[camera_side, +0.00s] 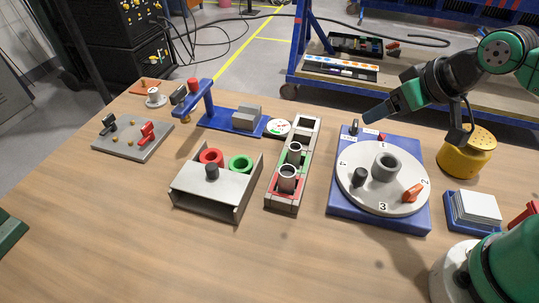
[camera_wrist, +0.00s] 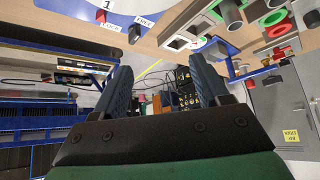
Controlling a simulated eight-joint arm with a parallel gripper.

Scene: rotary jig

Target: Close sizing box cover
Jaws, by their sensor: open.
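The sizing box appears to be the grey metal box (camera_side: 238,203) left of centre in the side view. Its flat grey cover (camera_side: 193,183) with a black knob (camera_side: 211,171) lies over the front part. The back part is open, and a red ring (camera_side: 211,156) and a green ring (camera_side: 241,163) show there. Both rings also show at the upper right of the wrist view, red (camera_wrist: 280,29) and green (camera_wrist: 272,18). My gripper (camera_side: 366,118) is open and empty, above the back edge of the rotary jig and well right of the box. Its two fingers (camera_wrist: 162,78) stand apart in the wrist view.
The rotary jig (camera_side: 345,200) has a numbered white disc with a grey ring and orange and black knobs. A narrow tray (camera_side: 282,203) with cylinders stands between it and the box. A blue stand (camera_side: 222,122) is behind the box.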

